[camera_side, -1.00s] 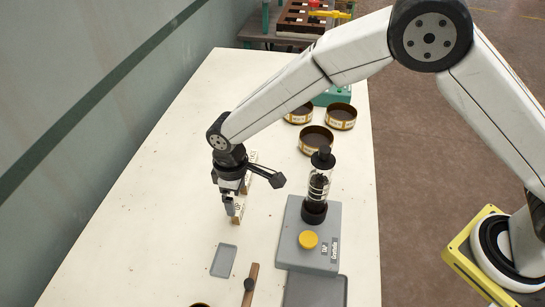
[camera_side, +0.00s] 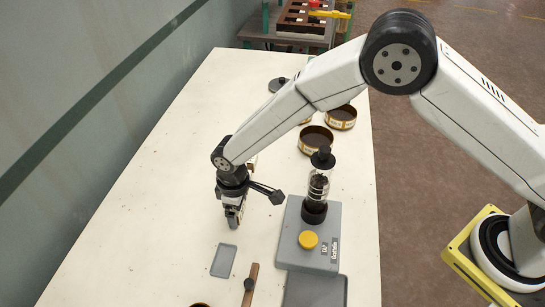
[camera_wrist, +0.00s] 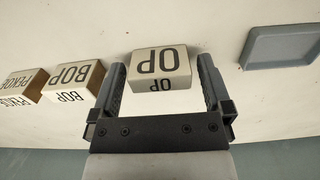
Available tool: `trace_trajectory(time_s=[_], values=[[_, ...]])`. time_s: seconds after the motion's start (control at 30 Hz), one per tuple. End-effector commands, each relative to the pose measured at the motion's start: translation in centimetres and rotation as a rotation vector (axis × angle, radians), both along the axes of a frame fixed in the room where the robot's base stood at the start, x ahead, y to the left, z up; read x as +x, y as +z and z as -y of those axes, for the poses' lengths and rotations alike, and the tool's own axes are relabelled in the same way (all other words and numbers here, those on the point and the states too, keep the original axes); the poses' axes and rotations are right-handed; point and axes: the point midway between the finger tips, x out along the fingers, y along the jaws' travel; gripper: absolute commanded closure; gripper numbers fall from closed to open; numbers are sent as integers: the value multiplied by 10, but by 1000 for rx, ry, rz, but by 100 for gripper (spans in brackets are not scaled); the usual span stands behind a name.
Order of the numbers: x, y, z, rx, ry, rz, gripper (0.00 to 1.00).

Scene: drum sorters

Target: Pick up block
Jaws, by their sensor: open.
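The cream block lettered OP (camera_wrist: 160,62) lies on the table between my gripper's two fingers in the wrist view. My gripper (camera_wrist: 162,85) is open, with one finger on each side of the block; whether either finger touches it I cannot tell. In the side view my gripper (camera_side: 233,222) is low at the tabletop and mostly hides the block. Beside it in the wrist view lie a block lettered BOP (camera_wrist: 75,75) and one lettered PEKOE (camera_wrist: 22,82).
A shallow grey tray (camera_side: 224,261) lies just in front of my gripper. A grey base with a yellow button (camera_side: 308,240) and a clear cylinder (camera_side: 319,186) stands to the right. Round tins (camera_side: 316,139) stand behind. The table's left side is clear.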

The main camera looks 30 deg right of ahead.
Motion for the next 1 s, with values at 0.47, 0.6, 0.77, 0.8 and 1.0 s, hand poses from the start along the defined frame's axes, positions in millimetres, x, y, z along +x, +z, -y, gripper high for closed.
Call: trace_trajectory(time_s=[0.47, 0.6, 0.77, 0.8, 1.0], values=[[0, 0, 0, 0, 0, 0, 32], [0, 0, 0, 0, 0, 0, 76], [0, 0, 0, 0, 0, 0, 80], [0, 0, 0, 0, 0, 0, 80], [0, 5, 0, 1, 0, 1, 80]])
